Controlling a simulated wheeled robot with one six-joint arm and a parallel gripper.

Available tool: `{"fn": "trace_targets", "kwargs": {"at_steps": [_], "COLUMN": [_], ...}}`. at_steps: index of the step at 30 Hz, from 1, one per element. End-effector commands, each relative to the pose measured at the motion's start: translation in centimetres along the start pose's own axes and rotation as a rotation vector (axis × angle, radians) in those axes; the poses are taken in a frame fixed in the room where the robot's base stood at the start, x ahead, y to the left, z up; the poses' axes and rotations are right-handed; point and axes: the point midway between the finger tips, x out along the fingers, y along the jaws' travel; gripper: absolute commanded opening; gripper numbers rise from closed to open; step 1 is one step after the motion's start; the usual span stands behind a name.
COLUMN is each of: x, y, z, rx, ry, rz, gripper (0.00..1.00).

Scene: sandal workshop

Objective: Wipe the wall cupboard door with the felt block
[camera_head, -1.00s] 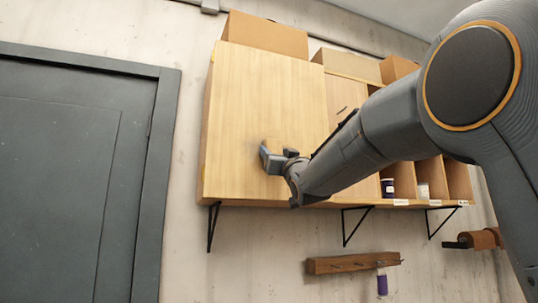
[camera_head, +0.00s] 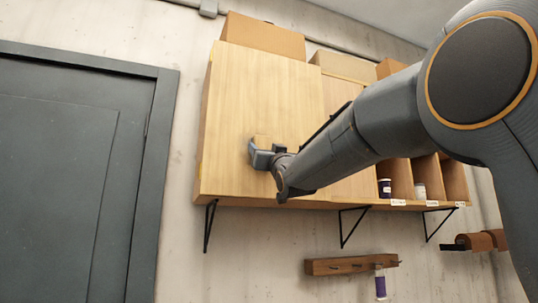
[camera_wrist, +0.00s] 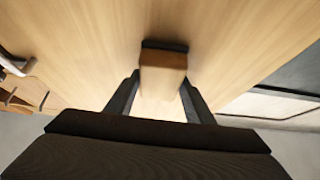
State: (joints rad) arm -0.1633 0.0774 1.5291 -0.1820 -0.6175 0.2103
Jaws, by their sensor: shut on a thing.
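The wall cupboard door (camera_head: 268,90) is a pale wooden panel on the left part of the wall cupboard, and it looks closed. My gripper (camera_head: 260,156) is at the lower middle of this door. In the wrist view my gripper (camera_wrist: 160,88) is shut on the felt block (camera_wrist: 163,74), which has a wooden body and a dark far face. That dark face is at the door surface and appears to touch it. In the head view only a small tan part of the felt block (camera_head: 262,140) shows above the fingers.
Boxes (camera_head: 264,36) stand on top of the cupboard. Open cubbies (camera_head: 400,178) with small jars are at its lower right, partly behind my arm. A peg rail (camera_head: 350,265) is on the wall below. A dark grey door (camera_head: 60,190) is at the left.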

Motion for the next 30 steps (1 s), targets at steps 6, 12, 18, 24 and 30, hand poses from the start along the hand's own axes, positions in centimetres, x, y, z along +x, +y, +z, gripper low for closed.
{"fn": "trace_targets", "kwargs": {"at_steps": [6, 12, 18, 24, 30], "x": [-0.1, -0.1, -0.1, 0.0, 0.1], "y": [-1.5, -2.9, -3.5, -4.8, -6.4], "z": [0.1, 0.0, -0.1, 0.0, 0.0], "rx": [0.001, 0.001, 0.001, 0.002, 0.001], "ry": [0.001, 0.002, 0.001, 0.001, 0.002], "rz": [-0.002, -0.001, 0.0, -0.001, -0.002], "gripper": [0.3, 0.3, 0.3, 0.3, 0.3]}}
